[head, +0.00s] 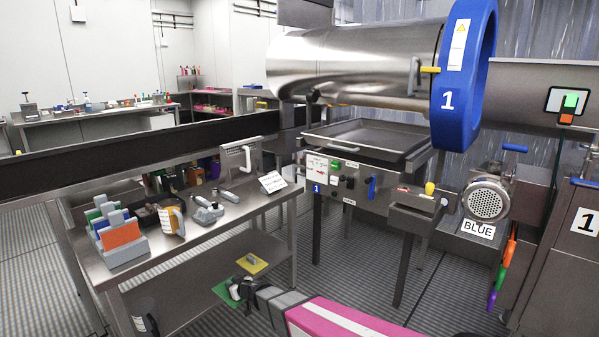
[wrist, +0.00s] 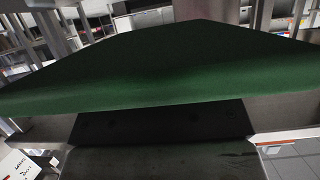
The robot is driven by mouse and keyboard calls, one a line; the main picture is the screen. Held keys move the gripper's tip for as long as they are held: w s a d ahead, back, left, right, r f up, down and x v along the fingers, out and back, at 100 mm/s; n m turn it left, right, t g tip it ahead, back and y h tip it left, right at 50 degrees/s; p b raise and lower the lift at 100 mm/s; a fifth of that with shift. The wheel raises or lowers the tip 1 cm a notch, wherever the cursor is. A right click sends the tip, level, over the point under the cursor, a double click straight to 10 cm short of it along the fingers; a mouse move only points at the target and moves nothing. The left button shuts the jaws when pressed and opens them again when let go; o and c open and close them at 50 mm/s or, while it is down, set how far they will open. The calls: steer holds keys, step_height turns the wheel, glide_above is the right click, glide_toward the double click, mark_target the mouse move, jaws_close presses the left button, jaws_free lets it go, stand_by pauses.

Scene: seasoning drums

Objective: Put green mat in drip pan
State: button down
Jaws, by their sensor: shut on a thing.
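The green mat (head: 222,292) is at my gripper (head: 240,287), low in the head view, in front of the work table's lower shelf. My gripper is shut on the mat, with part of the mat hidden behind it. In the wrist view the green mat (wrist: 165,65) spreads wide across the upper part of the picture, close to the camera. The drip pan (head: 345,148) looks like the shallow grey metal tray under the steel drum, to the right of and above my gripper. The visible part of it looks empty.
A yellow pad with a handle (head: 252,262) is near the lower shelf (head: 200,290), just beyond my gripper. The table top (head: 215,228) holds a rack, a jug and metal tools.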

steer(key=w+d+r+m+t+h, duration=0.1)
steer(key=w+d+r, duration=0.45)
steer(key=r, duration=0.45)
steer(key=w+d+r, duration=0.4)
steer(key=d+r, duration=0.3)
steer(key=r, duration=0.3)
steer(key=w+d+r+m+t+h, duration=0.1)
steer(key=w+d+r, duration=0.45)
steer(key=r, duration=0.45)
steer(key=d+r+m+t+h, duration=0.2)
steer(key=d+r+m+h, duration=0.5)
steer(key=d+r, duration=1.8)
steer(key=d+h, duration=0.1)
steer(key=d, duration=0.2)
steer(key=shift+d+m+t, duration=0.3)
steer(key=shift+m, duration=0.1)
